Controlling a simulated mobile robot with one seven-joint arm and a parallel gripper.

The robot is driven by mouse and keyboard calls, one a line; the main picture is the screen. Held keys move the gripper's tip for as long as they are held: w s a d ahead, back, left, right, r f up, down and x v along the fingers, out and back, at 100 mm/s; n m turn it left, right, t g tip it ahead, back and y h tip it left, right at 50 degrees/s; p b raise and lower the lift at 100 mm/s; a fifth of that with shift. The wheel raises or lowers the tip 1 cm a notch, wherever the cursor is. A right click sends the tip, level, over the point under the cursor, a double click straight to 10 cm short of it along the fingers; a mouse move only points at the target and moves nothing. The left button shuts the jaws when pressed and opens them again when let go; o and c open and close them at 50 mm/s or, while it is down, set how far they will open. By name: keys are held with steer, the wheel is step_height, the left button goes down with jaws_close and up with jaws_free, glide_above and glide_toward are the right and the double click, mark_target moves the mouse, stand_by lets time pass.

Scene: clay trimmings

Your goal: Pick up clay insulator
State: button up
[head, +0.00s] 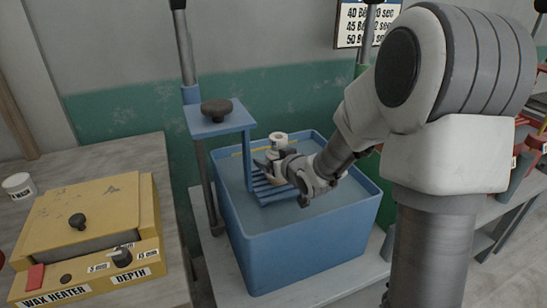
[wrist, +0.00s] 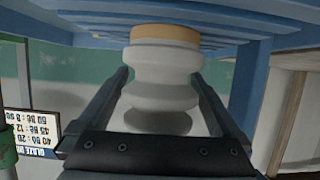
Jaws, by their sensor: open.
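The clay insulator (wrist: 160,75) is a ribbed, pale grey-white piece with a tan end. In the head view the insulator (head: 279,141) stands on a blue slatted rack (head: 268,190) in the blue tub. My gripper (head: 268,165) reaches in from the right at the insulator, and its wrist hides part of the rack. In the wrist view my gripper (wrist: 160,85) is open, with one dark finger on each side of the insulator. A gap shows beside the lower part of the insulator; contact higher up is hard to tell.
The blue tub (head: 300,248) holds greyish liquid around the rack. A blue post and bracket with a dark knob (head: 216,108) stands close on the left. A yellow wax heater (head: 85,225) and a white cup (head: 18,186) are on the left table. A wall sign (head: 367,22) hangs behind.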

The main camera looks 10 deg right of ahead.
steer(key=shift+w+f, duration=0.15)
steer(key=shift+w, duration=0.1)
jaws_close()
stand_by(0.4)
